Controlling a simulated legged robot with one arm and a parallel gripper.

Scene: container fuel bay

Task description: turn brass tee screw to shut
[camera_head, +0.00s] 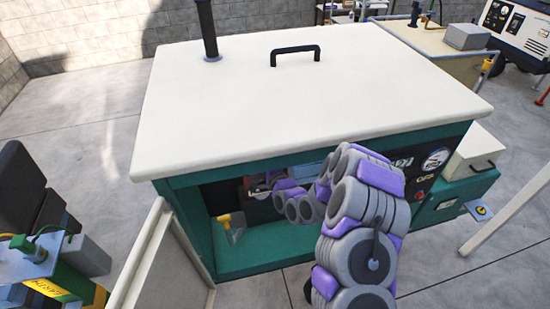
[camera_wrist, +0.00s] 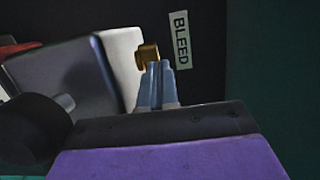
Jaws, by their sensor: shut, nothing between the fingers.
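The brass tee screw (camera_wrist: 147,53) shows in the wrist view on a dark panel, beside a white BLEED label (camera_wrist: 181,40). My gripper (camera_wrist: 157,66) is shut and empty, with its grey-blue fingertips right by the lower right part of the brass piece. I cannot tell whether they touch it. Part of the screw is hidden behind the fingertips. In the head view my arm reaches into the open front of the teal cabinet (camera_head: 178,190), and I cannot make out the screw there.
A yellow-topped lever (camera_head: 225,219) stands at the left inside the cabinet. The cabinet's white lid (camera_head: 310,95) overhangs the opening. An open door panel (camera_head: 150,255) is at the left front. A pale block (camera_wrist: 122,60) and a dark cylinder (camera_wrist: 35,125) sit left of my fingers.

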